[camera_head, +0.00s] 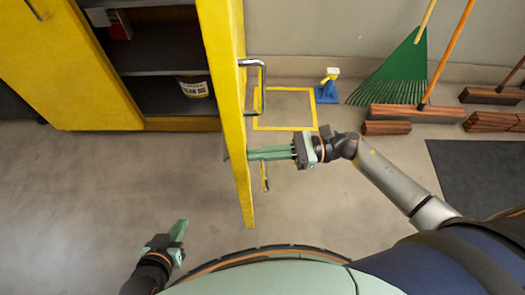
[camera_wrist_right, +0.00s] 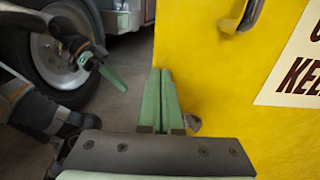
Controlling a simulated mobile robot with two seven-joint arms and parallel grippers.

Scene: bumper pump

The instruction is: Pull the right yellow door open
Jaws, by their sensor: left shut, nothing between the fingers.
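The right yellow door (camera_head: 222,60) stands swung out from the cabinet, seen nearly edge-on in the head view. Its yellow face (camera_wrist_right: 240,85) with a lettered sign fills the right of the wrist view. A metal handle (camera_head: 262,75) is on its right-hand face. My right gripper (camera_head: 250,154) is at the door's lower part, away from the handle. Its green fingers (camera_wrist_right: 160,72) are together, with nothing visible between them; I cannot tell whether they touch the door. My left gripper (camera_head: 183,222) is shut and empty, low and left of the door, above the floor.
The open cabinet has dark shelves (camera_head: 165,60) with a labelled can (camera_head: 195,87). The other yellow door (camera_head: 60,70) is at left. A blue stand (camera_head: 327,93), green rake (camera_head: 395,75) and brooms (camera_head: 420,110) are by the wall. The floor left of the door is clear.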

